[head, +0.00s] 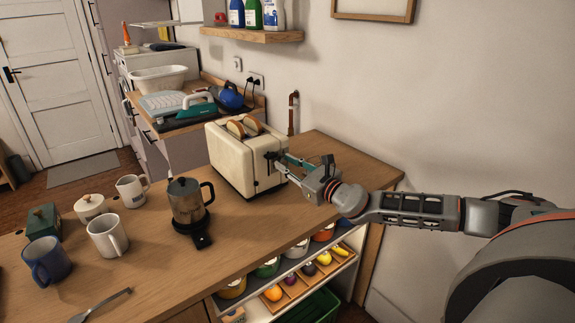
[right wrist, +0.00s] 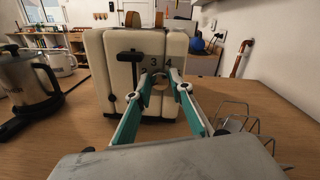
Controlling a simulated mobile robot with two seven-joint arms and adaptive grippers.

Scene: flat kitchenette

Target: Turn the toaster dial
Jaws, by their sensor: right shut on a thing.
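The cream toaster (head: 232,165) stands on the wooden counter with bread slices (head: 242,126) in its top slots. Its end face fills the middle of the right wrist view (right wrist: 115,90), with a black lever (right wrist: 130,58) on the left and the numbers 3 and 4 above the dial. My right gripper (head: 278,160) reaches in from the right. In the right wrist view its teal fingers (right wrist: 159,86) are closed on the dial (right wrist: 158,77), which is partly hidden between the fingertips. The dial's pointer setting is not clear. My left gripper is not in view.
A kettle (head: 186,203) stands left of the toaster. Mugs (head: 107,236) stand farther left. A wire rack (right wrist: 250,122) lies right of my fingers in the wrist view. The counter's right end is mostly clear, with the wall behind it.

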